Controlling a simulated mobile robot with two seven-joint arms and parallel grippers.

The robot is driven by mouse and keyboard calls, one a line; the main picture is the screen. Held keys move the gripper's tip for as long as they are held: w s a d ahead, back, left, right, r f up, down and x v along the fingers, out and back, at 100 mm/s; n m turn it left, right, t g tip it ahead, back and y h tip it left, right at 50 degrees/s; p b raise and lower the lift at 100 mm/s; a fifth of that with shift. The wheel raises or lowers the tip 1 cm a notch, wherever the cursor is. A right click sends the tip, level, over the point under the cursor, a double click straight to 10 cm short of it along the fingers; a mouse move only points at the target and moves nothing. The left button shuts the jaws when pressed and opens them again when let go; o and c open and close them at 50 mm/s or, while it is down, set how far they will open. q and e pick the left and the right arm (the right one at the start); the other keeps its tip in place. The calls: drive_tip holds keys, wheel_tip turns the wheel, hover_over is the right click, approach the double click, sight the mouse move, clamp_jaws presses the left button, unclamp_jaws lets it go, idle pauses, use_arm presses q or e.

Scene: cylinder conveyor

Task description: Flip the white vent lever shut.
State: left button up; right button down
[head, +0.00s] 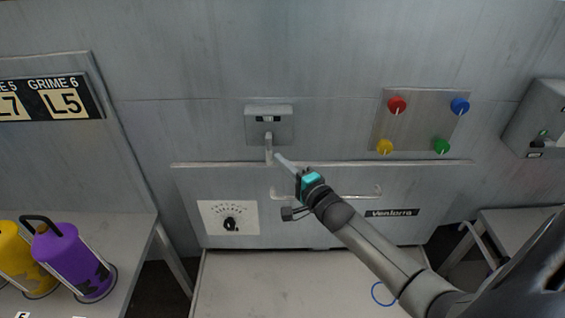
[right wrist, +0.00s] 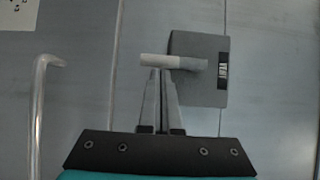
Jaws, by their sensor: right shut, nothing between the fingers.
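The white vent lever (head: 268,146) sticks out from a grey wall plate (head: 283,131) and hangs down toward me in the head view. In the right wrist view the lever (right wrist: 160,61) lies crosswise, its pale end to the left, and the plate (right wrist: 192,88) with its label is at the right. My right gripper (head: 279,157) is shut and empty. Its fingertips (right wrist: 160,72) are right at the lever, beside its pale part; I cannot tell whether they touch. My left gripper is not in view.
Below the lever is a panel with a bar handle (head: 378,191), also seen in the wrist view (right wrist: 39,95), and a dial (head: 229,223). Coloured knobs sit on a plate (head: 418,122) at right. Purple (head: 72,261) and yellow (head: 20,268) canisters stand at lower left.

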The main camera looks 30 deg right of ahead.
drive_tip(key=shift+f, duration=0.1)
drive_tip(key=shift+w+a+m+b, duration=0.1)
drive_tip(key=shift+a+m+b, duration=0.05)
drive_tip(key=shift+m+b, duration=0.2)
